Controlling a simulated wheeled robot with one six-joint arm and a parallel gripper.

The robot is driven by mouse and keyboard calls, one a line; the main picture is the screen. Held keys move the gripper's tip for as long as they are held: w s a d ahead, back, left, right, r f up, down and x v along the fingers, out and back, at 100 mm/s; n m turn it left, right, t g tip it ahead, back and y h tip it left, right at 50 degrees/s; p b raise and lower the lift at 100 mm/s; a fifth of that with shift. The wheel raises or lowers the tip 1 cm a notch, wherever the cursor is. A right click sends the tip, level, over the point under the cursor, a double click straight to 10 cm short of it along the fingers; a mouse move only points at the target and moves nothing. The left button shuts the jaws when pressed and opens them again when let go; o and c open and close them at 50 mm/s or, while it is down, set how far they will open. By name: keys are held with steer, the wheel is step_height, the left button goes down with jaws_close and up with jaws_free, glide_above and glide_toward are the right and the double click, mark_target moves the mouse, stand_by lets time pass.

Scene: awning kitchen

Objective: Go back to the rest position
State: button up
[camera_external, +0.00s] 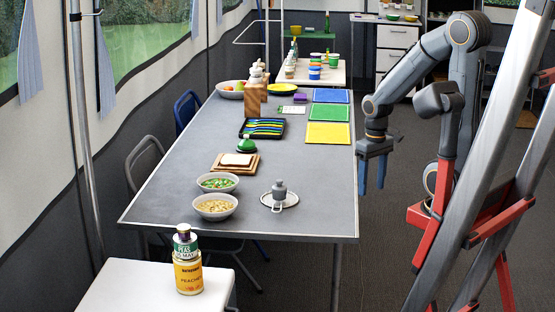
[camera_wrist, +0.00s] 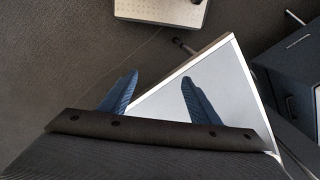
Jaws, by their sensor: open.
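My gripper (camera_external: 374,172) points down just off the right edge of the long grey table (camera_external: 300,185) in the external view. Its two blue fingers are apart with nothing between them. In the wrist view my gripper (camera_wrist: 152,92) also shows open and empty, with one finger over dark floor by the table's edge and the other over a corner of the table (camera_wrist: 220,90). My arm is folded, with its elbow raised above the gripper.
Cans (camera_external: 188,265) stand on a white table at front left. A red and grey ladder-like frame (camera_external: 483,215) stands right of my arm.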

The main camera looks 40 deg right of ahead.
steer(key=shift+s+d+r+p, duration=0.1)
steer(key=shift+s+r+p, duration=0.1)
steer(key=shift+r+p, duration=1.05)
steer(key=shift+s+d+r+p, duration=0.15)
steer(key=shift+r+p, duration=0.45)
steer(key=shift+p, duration=1.2)
steer(key=shift+s+d+r+p, duration=0.1)
steer(key=shift+s+r+p, duration=0.1)
steer(key=shift+r+p, duration=1.05)
steer(key=shift+f+p, duration=0.3)
steer(key=shift+f, duration=0.05)
